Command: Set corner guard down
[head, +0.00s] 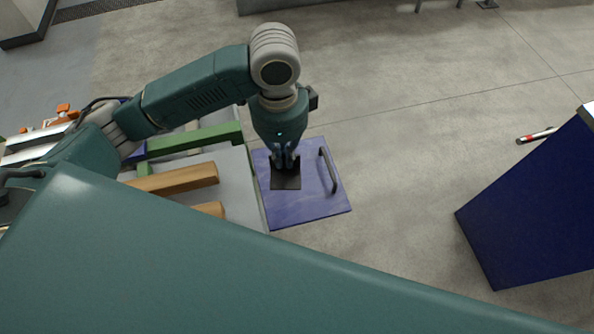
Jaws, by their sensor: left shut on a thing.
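The corner guard (286,182) appears as a small dark, nearly square piece in the head view. My left gripper (286,161) points down and is shut on its upper edge. The guard is seen over a blue panel (308,207) that has a dark handle on its right part. I cannot tell whether the guard touches the panel or hangs above it. The gripper's fingers hide part of the guard's top edge. My right gripper is not in view.
A grey table (236,180) lies left of the blue panel, with wooden bars (178,181) and a green bar (195,140) on it. A dark blue block-like body (530,215) stands at right, with a red-tipped rod (537,135) near it. Grey floor between is clear.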

